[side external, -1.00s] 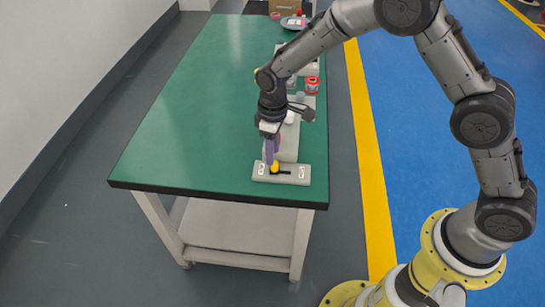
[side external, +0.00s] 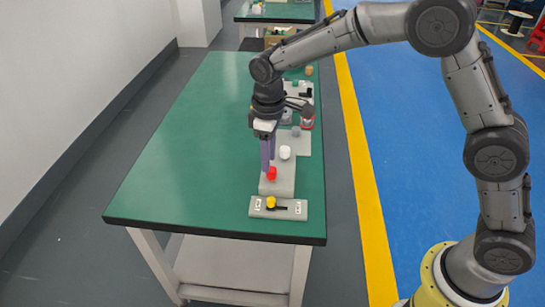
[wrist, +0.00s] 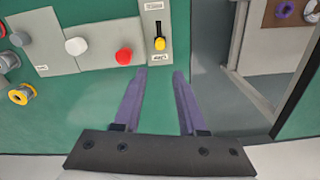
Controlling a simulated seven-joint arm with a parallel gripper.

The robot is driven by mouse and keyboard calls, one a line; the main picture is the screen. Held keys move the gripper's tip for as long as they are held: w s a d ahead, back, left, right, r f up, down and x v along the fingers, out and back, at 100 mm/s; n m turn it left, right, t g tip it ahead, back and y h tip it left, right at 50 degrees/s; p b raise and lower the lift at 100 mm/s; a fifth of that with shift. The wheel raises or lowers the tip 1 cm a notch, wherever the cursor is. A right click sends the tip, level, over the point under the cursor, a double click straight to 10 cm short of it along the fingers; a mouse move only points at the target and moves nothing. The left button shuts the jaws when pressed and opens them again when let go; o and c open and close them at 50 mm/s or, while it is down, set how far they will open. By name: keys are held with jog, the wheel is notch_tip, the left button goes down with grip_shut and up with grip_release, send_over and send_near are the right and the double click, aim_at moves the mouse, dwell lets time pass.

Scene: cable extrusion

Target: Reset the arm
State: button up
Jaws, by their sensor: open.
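My gripper (wrist: 152,88) is open, with its two purple fingers apart and nothing between them. In the side view my gripper (side external: 268,166) hangs above the green table beside the grey panel with the red knob. A yellow knob (side external: 270,202) sits on a separate grey plate at the table's near end. It also shows in the wrist view (wrist: 160,43), beyond the fingertips and apart from them. The red knob (wrist: 124,56) and the white knob (wrist: 76,46) stand on the grey panel (wrist: 98,32) in the wrist view.
The green table (side external: 170,150) is clear on its left side. Another green table (side external: 275,10) stands behind. The floor right of the table has a yellow line (side external: 365,170).

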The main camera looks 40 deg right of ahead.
jog(key=s+d+r+m+t, duration=0.1)
jog(key=s+d+r, duration=0.2)
jog(key=r, duration=0.3)
jog(key=s+d+r+m+t, duration=0.1)
jog(key=s+d+r+t, duration=0.1)
jog(key=s+d+r, duration=0.3)
jog(key=s+d+r+t, duration=0.1)
jog(key=s+r, duration=0.1)
jog(key=r, duration=0.5)
jog(key=s+d+f+m, duration=0.2)
jog(key=s, duration=0.7)
jog(key=s+d+f+m+t, duration=0.1)
jog(key=s+d+f+m, duration=0.1)
jog(key=s, duration=0.8)
jog(key=shift+s+d+f+m+t, duration=0.3)
jog(key=shift+f+m, duration=0.1)
jog(key=shift+f, duration=0.35)
